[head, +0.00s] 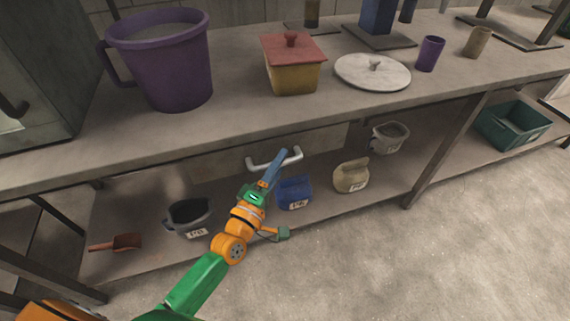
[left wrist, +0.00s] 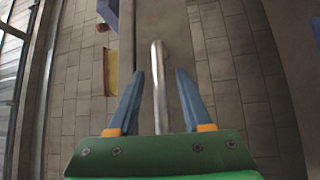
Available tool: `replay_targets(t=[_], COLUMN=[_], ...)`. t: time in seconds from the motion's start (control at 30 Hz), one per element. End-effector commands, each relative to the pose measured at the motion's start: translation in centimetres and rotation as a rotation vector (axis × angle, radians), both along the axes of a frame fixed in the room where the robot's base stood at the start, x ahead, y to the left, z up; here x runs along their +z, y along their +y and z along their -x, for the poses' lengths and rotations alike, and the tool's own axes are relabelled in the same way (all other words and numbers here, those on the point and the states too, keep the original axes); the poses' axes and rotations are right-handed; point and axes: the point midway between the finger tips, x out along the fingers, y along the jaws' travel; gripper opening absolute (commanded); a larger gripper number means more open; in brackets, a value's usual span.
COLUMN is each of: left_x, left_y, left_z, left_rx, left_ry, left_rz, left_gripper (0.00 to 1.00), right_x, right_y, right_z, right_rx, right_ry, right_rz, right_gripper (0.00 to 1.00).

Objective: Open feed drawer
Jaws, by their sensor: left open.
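The feed drawer (head: 325,139) is set under the tabletop, and its front looks flush with the frame. Its pale metal handle (head: 262,165) is a bar with bent ends, partly hidden behind my gripper. My left gripper (head: 277,162) reaches up to this handle from below with its blue fingers. In the left wrist view the handle (left wrist: 158,85) runs between the two open fingers of the left gripper (left wrist: 160,76), closer to the left finger. I cannot tell whether it touches either finger. My right gripper is not in view.
On the tabletop (head: 240,130) are a purple bucket (head: 163,65), a lidded box (head: 292,75), a round stone lid (head: 373,71) and cups. The lower shelf holds a red scoop (head: 118,243), a dark tub (head: 188,215), a blue bin (head: 293,193) and a beige jug (head: 350,177).

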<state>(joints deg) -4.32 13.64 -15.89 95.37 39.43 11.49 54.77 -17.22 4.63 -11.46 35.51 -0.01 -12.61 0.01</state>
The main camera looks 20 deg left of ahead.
Motion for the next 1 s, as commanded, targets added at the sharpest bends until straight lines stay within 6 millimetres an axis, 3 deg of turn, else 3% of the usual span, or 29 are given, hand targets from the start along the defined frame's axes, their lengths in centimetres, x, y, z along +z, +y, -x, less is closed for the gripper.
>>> replay_targets(t=[0.3, 0.37, 0.5, 1.0], left_x=[0.05, 0.04, 0.02, -0.01], left_y=[-0.22, -0.22, -0.22, -0.22], left_z=[-0.91, -0.9, -0.89, -0.87], left_rx=[-0.001, -0.001, -0.001, -0.001], left_ry=[0.003, 0.003, 0.003, 0.003], left_rz=[-0.003, -0.004, -0.004, -0.005], left_gripper=[0.5, 0.36, 0.0, 0.0], right_x=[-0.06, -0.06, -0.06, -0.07], right_y=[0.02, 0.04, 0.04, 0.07], right_z=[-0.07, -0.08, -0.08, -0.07], right_rx=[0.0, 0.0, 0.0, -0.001], right_ry=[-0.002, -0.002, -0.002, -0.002], right_rz=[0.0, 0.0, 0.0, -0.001], right_gripper=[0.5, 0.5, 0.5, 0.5])
